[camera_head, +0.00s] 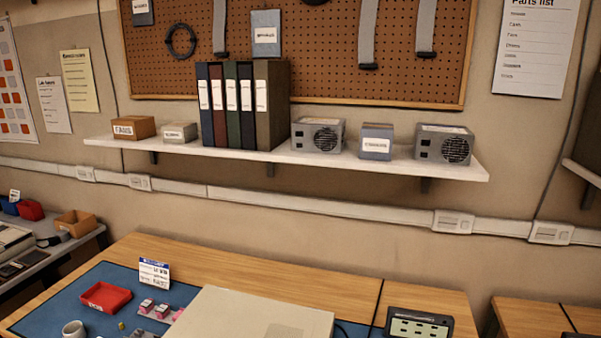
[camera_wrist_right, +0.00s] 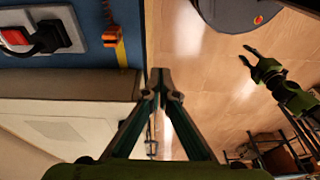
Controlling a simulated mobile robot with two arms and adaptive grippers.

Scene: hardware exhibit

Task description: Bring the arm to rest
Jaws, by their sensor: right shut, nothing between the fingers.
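My right gripper (camera_wrist_right: 160,72) is in the right wrist view, its two dark fingers meeting at the tips. It is shut and empty, over the strip between a beige box and the wooden floor. Another gripper, which looks like my left gripper (camera_wrist_right: 243,55), shows at the right of that view, over the floor. Its fingers are spread apart with nothing between them. Neither gripper shows in the head view.
The head view shows a workbench with a blue mat (camera_head: 57,306), a red tray (camera_head: 106,297), a large beige box (camera_head: 245,314) and a dark device (camera_head: 417,325). A wall shelf (camera_head: 270,154) holds binders and boxes. The wrist view shows open wooden floor (camera_wrist_right: 205,75).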

